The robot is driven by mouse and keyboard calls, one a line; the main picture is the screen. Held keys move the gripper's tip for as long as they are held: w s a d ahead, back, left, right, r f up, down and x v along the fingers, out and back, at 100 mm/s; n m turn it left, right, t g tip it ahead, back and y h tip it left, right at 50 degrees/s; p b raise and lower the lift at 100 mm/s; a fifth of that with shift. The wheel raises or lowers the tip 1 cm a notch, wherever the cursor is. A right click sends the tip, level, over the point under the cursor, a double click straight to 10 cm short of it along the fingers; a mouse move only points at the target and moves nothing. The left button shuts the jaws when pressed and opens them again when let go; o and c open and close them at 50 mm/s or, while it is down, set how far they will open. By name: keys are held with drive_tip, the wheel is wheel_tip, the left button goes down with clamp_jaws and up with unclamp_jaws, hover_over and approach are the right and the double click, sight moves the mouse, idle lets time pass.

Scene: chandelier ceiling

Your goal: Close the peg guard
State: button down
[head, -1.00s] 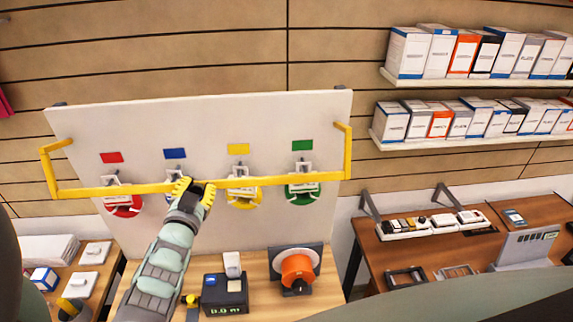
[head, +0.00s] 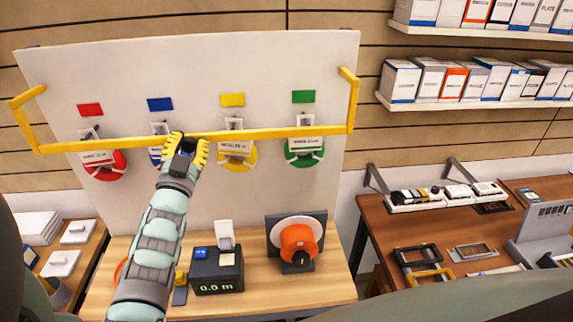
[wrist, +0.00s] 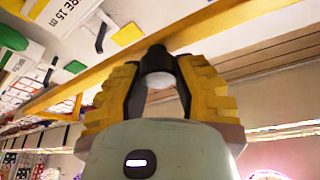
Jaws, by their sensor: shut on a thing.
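The peg guard is a yellow bar (head: 275,133) with bent side arms, hinged at both ends of a white panel (head: 200,75). It spans the panel's width, in front of the pegs and their hanging spools: red (head: 106,172), blue, yellow (head: 237,158) and green (head: 304,158). The blue spool is mostly hidden behind my gripper. My gripper (head: 186,143) is shut on the guard bar, left of its middle. In the wrist view my gripper (wrist: 158,70) has its yellow-padded fingers at the bar (wrist: 235,30).
Below the panel is a wooden bench (head: 255,280) with a black meter (head: 217,270) reading 0.0 m and an orange reel (head: 298,243). Shelves of boxes (head: 470,85) hang at right, above a brown side table (head: 430,235). A smaller table stands at left.

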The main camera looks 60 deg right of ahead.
drive_tip(key=shift+w+d+f+t+h+b, duration=0.2)
drive_tip(key=shift+f+b, duration=0.1)
drive_tip(key=shift+b, duration=0.45)
drive_tip(key=shift+w+d+f+t+h+b, duration=0.1)
drive_tip(key=shift+f+h+b, duration=0.15)
drive_tip(key=shift+b, duration=0.45)
drive_tip(key=c, duration=0.7)
unclamp_jaws()
drive_tip(key=shift+d+r, duration=0.1)
